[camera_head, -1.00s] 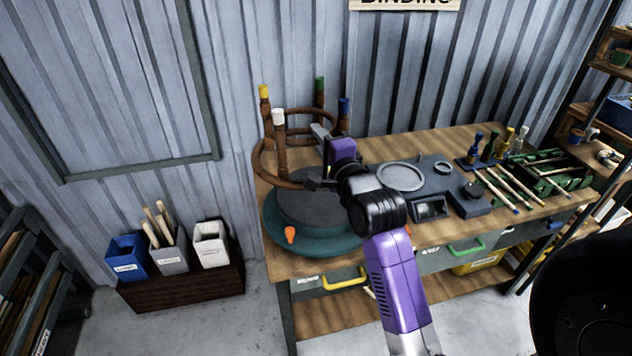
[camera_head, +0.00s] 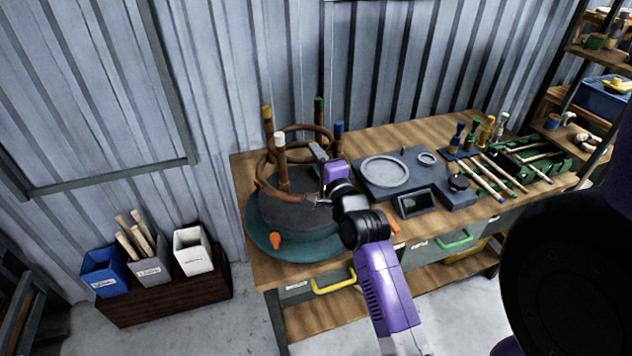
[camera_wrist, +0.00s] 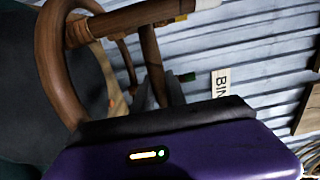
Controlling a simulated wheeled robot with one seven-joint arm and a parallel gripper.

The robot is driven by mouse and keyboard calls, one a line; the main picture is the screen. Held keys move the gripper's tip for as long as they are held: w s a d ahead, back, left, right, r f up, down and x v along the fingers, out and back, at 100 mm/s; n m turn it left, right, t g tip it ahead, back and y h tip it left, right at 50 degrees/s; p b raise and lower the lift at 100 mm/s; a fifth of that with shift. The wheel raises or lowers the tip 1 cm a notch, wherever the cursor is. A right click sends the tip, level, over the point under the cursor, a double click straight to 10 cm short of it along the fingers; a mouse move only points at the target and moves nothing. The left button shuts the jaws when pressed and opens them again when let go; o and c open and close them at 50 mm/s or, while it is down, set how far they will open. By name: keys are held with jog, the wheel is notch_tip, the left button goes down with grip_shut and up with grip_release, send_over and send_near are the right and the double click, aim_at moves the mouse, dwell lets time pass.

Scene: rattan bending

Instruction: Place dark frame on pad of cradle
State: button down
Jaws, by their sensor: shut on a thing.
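The dark frame (camera_head: 283,176) is brown rattan, with rings and several legs pointing up, capped yellow, white, green and blue. It is roughly upright over the cradle (camera_head: 262,243), a round teal base with orange knobs. The grey pad (camera_head: 300,212) on top is partly hidden by the frame and my arm. I cannot tell whether the frame touches the pad. My gripper (camera_head: 319,175) is shut on the frame at its right side. In the wrist view the frame's curved rattan (camera_wrist: 62,75) fills the upper left; the gripped spot is mostly hidden by my gripper's body.
The cradle stands at the left end of a wooden workbench (camera_head: 395,135). To its right are a grey fixture (camera_head: 420,170) with round rings, several sticks (camera_head: 505,170) and bottles. A corrugated wall is close behind. Bins (camera_head: 150,265) stand on a wooden box at left.

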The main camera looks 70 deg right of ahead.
notch_tip(320, 180, down, 8)
jog(key=b, duration=0.1)
jog(key=c, duration=1.8)
grip_release()
jog(key=shift+f, duration=0.15)
jog(key=o, duration=0.4)
jog(key=shift+o, duration=0.2)
